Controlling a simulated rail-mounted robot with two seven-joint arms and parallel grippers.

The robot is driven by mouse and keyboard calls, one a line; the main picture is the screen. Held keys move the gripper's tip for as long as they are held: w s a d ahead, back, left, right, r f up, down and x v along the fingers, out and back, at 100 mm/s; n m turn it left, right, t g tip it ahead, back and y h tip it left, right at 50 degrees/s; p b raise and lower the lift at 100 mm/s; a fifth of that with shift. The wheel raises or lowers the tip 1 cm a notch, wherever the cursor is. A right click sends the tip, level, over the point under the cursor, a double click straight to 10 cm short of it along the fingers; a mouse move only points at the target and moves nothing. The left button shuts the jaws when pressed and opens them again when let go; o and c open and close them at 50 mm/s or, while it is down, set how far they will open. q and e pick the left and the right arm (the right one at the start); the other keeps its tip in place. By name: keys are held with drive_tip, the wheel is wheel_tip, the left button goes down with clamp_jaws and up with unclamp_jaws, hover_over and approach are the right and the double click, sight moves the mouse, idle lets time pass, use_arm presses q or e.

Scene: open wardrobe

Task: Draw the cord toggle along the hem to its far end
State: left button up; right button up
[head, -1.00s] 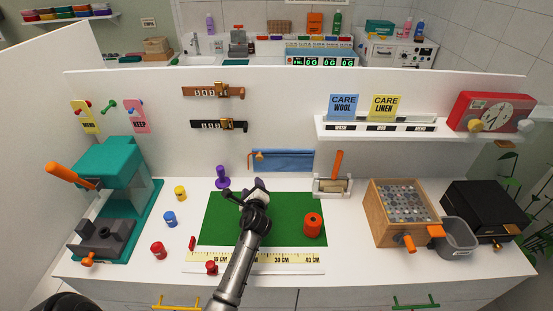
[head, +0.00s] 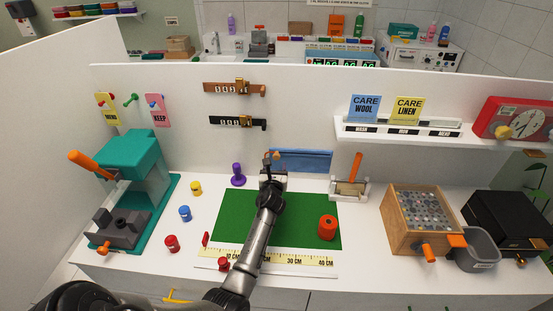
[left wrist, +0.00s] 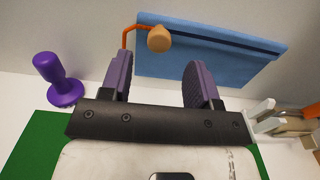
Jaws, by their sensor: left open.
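The blue hem (head: 308,160) hangs on the upright white panel at the back of the worktop; it shows larger in the left wrist view (left wrist: 210,55). The tan cord toggle (left wrist: 159,38) is at the hem's left end, beside a bent orange cord (left wrist: 127,36). In the head view the toggle (head: 276,155) is small, just at my gripper's tip. My left gripper (left wrist: 159,80) is open, its two purple-padded fingers apart. The toggle shows beyond the gap between them, with nothing held. My left gripper in the head view (head: 271,164) partly covers the hem's left end. My right gripper is not in view.
A purple peg (head: 238,174) stands left of the gripper. A white holder with an orange handle (head: 355,166) stands to the right. An orange-red spool (head: 327,227) sits on the green mat (head: 235,215). A shelf (head: 395,139) with care cards is mounted at upper right.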

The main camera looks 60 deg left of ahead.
sight(276, 157)
use_arm(q)
drive_tip(key=b+x, duration=0.1)
drive_tip(key=x, duration=0.4)
drive_tip(key=shift+w+a, duration=0.1)
drive_tip(key=shift+w+a+b, duration=0.4)
drive_tip(key=shift+a+b, duration=0.05)
drive_tip(key=shift+a, duration=0.15)
clamp_jaws()
